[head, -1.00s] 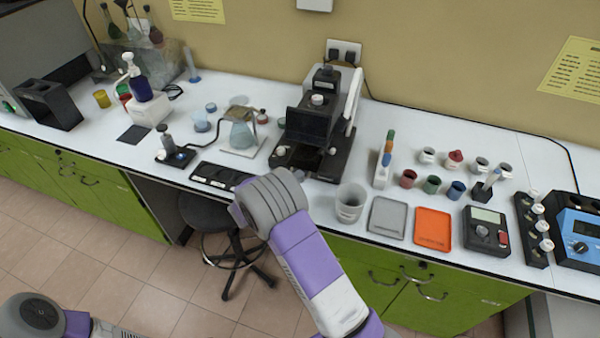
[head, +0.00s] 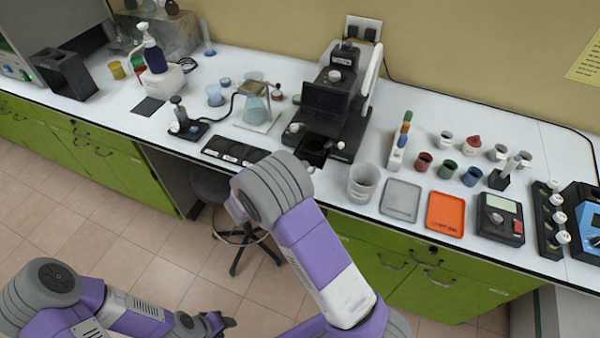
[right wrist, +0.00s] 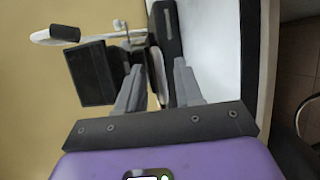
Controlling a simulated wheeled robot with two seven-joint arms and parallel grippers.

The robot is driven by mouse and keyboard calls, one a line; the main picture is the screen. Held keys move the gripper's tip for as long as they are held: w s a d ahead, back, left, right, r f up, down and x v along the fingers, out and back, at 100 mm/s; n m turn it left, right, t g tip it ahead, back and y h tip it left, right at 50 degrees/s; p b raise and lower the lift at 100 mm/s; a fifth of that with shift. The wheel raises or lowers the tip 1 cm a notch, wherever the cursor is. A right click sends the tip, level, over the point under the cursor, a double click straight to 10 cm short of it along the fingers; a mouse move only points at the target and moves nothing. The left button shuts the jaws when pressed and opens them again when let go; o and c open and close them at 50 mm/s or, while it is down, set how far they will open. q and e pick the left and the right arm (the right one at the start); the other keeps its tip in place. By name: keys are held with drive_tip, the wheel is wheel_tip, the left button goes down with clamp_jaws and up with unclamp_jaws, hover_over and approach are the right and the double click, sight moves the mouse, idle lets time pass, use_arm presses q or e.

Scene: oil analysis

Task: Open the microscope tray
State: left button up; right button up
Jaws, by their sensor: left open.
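The microscope (head: 328,98) is a dark device with a black panel and a white arm, at the back of the bench in the head view. Its dark square tray (head: 314,147) lies at the lower front. In the right wrist view the microscope (right wrist: 92,73) appears turned sideways, left of the fingers. My right gripper (right wrist: 158,78) is open, with a pale curved edge visible between or behind its fingers; contact cannot be told. In the head view its wrist largely hides it, just in front of the tray. My left gripper (head: 218,322) is open, low over the floor, away from the bench.
A black slide holder (head: 235,151) lies left of the tray. A beaker (head: 363,182), grey tray (head: 402,199) and orange tray (head: 445,213) stand to the right. A flask on a stand (head: 256,108) is left of the microscope. A stool (head: 215,190) is below.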

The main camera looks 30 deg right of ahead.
drive_tip(key=v, duration=0.7)
drive_tip(key=shift+a, duration=0.3)
drive_tip(key=shift+s, duration=0.1)
